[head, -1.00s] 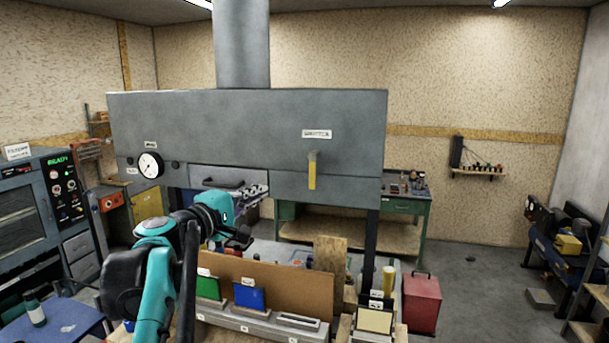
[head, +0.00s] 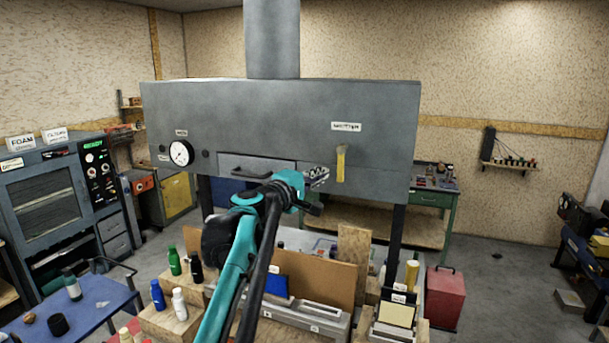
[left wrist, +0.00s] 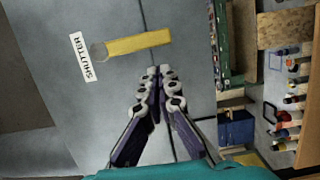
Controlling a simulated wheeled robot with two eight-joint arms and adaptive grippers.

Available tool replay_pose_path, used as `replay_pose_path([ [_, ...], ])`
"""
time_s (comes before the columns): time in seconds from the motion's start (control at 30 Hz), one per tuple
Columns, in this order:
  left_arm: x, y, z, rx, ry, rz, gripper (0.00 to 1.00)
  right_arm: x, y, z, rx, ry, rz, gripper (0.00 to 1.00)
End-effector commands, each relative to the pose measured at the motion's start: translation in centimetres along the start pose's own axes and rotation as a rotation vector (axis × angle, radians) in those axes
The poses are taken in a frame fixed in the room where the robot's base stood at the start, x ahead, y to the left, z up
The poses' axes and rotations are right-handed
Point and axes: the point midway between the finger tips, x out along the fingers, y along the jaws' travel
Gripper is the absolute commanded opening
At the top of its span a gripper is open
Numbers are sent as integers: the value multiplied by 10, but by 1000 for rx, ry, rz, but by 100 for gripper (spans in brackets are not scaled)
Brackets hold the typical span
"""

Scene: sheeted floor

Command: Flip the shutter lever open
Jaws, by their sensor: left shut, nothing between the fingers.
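The shutter lever (head: 341,163) is a yellow handle hanging straight down on the front of the grey hood (head: 290,115), below a white SHUTTER label (head: 346,127). In the left wrist view the lever (left wrist: 138,43) lies sideways, with its pivot by the label (left wrist: 82,57). My left gripper (head: 322,174) is just left of the lever's lower part in the head view. Its fingers (left wrist: 160,74) are shut and empty, with a visible gap to the lever in the wrist view. The depth between them is hard to tell. My right gripper is not in view.
A round dial (head: 181,153) and a drawer-like panel with a handle (head: 258,168) are on the hood's left. Below stand a brown board (head: 312,277), a blue block (head: 277,284) and bottles. A red box (head: 444,297) stands on the floor at right, where floor is open.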

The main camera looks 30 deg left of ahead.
Motion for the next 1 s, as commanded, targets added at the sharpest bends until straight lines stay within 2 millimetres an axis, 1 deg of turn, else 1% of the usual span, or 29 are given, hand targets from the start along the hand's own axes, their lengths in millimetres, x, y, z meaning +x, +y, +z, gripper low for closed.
replay_pose_path([
  [0.03,1,1,6,0,-3,0,0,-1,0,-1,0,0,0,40],
  [0.1,3,0,11,0,-1,0,0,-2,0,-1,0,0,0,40],
  [0.2,3,0,15,0,0,0,0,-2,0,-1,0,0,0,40],
  [0.63,3,0,16,-5,0,1,0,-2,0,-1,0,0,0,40],
  [1.0,4,-2,20,-67,0,17,0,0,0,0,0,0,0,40],
])
